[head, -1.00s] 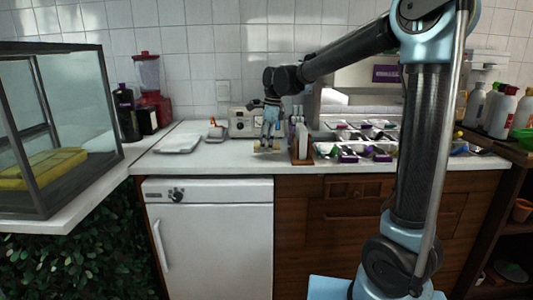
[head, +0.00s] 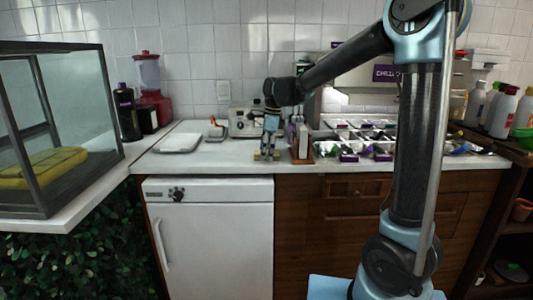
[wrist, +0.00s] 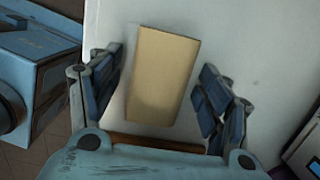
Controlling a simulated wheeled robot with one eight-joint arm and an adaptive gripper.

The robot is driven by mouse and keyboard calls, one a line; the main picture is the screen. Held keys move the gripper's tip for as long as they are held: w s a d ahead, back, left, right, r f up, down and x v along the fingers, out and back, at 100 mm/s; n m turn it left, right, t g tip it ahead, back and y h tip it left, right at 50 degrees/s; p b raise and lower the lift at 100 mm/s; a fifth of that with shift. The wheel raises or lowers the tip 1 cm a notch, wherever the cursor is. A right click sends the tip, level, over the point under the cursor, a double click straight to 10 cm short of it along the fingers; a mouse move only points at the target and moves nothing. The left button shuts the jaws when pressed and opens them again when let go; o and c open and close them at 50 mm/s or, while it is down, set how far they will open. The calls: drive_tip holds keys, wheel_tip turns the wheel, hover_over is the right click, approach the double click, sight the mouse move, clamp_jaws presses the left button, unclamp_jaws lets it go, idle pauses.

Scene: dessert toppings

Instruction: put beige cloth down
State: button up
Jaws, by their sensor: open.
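The beige cloth (wrist: 162,75) shows in the wrist view as a flat, folded rectangle lying on the white counter (wrist: 215,45). My gripper (wrist: 163,92) is open, with one finger on each side of the cloth and a gap between cloth and both fingers. In the head view my gripper (head: 267,155) points down at the front part of the counter, left of the wooden holder. The cloth is too small to make out clearly there.
A wooden holder (head: 301,152) and topping trays (head: 355,145) stand close on the right. A grey machine (head: 243,122) is behind my gripper. A white tray (head: 180,143) lies left. The counter between tray and gripper is clear.

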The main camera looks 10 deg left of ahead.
wheel_tip(320, 180, up, 12)
drive_tip(key=d, duration=0.1)
drive_tip(key=shift+w+d, duration=0.2)
drive_tip(key=shift+d, duration=0.2)
idle(0.4)
